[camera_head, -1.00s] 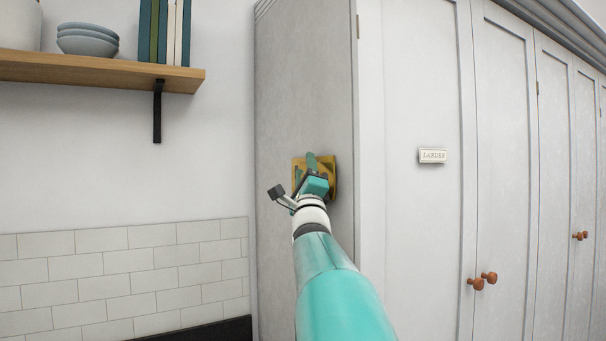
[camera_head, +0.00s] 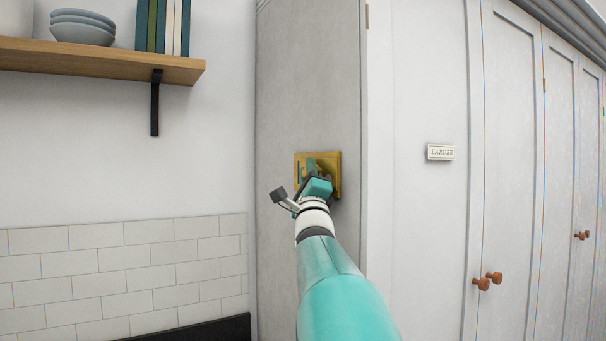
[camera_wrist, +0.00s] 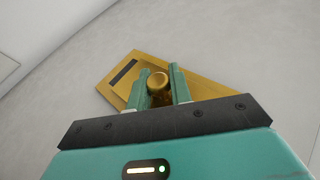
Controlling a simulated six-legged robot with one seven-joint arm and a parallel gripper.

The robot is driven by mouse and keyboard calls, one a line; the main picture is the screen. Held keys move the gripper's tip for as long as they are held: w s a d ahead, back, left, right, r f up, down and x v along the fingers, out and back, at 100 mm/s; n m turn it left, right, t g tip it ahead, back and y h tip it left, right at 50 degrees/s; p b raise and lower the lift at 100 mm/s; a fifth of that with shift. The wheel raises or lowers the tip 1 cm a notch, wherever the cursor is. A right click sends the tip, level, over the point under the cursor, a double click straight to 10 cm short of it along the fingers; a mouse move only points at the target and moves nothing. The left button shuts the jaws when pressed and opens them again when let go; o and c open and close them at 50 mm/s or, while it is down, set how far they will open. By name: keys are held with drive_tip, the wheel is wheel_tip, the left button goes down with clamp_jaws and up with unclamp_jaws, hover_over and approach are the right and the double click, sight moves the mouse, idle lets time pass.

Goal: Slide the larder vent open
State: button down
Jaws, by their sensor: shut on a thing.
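The larder vent is a brass plate (camera_head: 333,162) on the grey side panel of the tall cabinet. It also shows in the wrist view (camera_wrist: 210,88), tilted, with one dark slot (camera_wrist: 124,72) uncovered at its left. A round brass knob (camera_wrist: 158,82) stands out from the vent. My gripper (camera_wrist: 161,90) has its two teal fingers on either side of this knob and is shut on it. In the head view my gripper (camera_head: 312,172) covers the middle of the vent and hides the knob.
The cabinet's front doors are closed, with a LARDER label (camera_head: 440,152) and wooden knobs (camera_head: 482,284). A wooden shelf (camera_head: 100,62) with bowls (camera_head: 82,28) and books is on the wall at left. Tiles (camera_head: 120,270) and a dark worktop edge (camera_head: 200,330) lie below it.

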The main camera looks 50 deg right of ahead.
drive_tip(key=shift+y, duration=0.4)
drive_tip(key=s+a, duration=0.1)
drive_tip(key=s, duration=0.3)
drive_tip(key=s+a, duration=0.2)
drive_tip(key=s, duration=0.2)
drive_tip(key=s+a, duration=0.1)
drive_tip(key=s, duration=0.3)
drive_tip(key=shift+a+f, duration=0.35)
drive_tip(key=shift+a, duration=0.05)
drive_tip(key=shift+s+h, duration=0.1)
drive_tip(key=shift+h, duration=0.2)
drive_tip(key=c, duration=1.6)
unclamp_jaws()
drive_tip(key=shift+c, duration=0.2)
drive_tip(key=o, duration=0.3)
drive_tip(key=shift+s+a+r, duration=0.1)
drive_tip(key=shift+a, duration=0.05)
drive_tip(key=shift+o, duration=0.2)
drive_tip(key=v, duration=1.3)
drive_tip(key=shift+s+f, duration=0.3)
drive_tip(key=shift+s, duration=0.05)
